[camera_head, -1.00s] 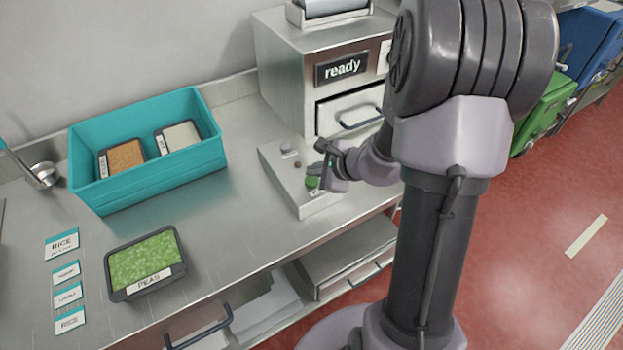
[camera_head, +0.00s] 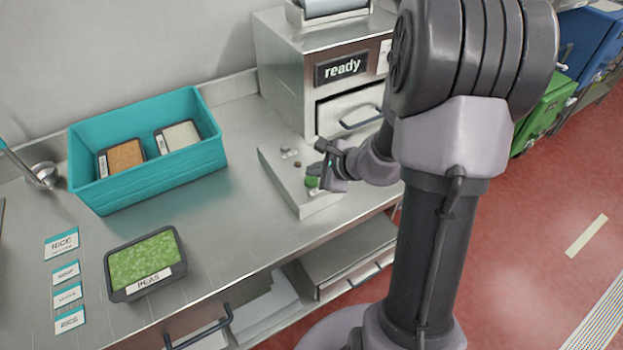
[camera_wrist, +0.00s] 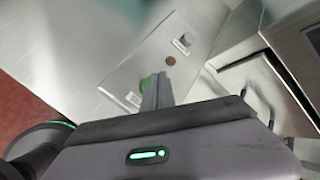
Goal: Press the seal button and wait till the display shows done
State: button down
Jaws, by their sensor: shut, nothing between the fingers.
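The sealing machine (camera_head: 283,75) stands at the back of the counter, and its display (camera_head: 341,69) reads "ready". My gripper (camera_head: 318,174) is shut and empty over the green button's end of the panel.
A teal bin (camera_head: 150,180) with two filled trays stands on the counter at left. A tray of peas (camera_head: 146,262) and several label cards (camera_head: 62,244) lie in front of it. The machine's drawer (camera_head: 350,108) is closed. A ladle (camera_head: 42,176) is at far left.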

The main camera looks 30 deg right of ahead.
aim_at(314, 182)
jog(key=shift+f+b, duration=0.4)
jog(key=shift+b, duration=0.2)
jog(key=shift+f+b, duration=0.45)
jog(key=shift+b, duration=0.05)
dwell(0.5)
jog(key=shift+r, duration=0.15)
jog(key=shift+r+p, duration=0.55)
jog(key=shift+r, duration=0.2)
notch_tip(314, 182, up, 5)
jog(key=p, duration=0.4)
jog(key=shift+r, duration=0.1)
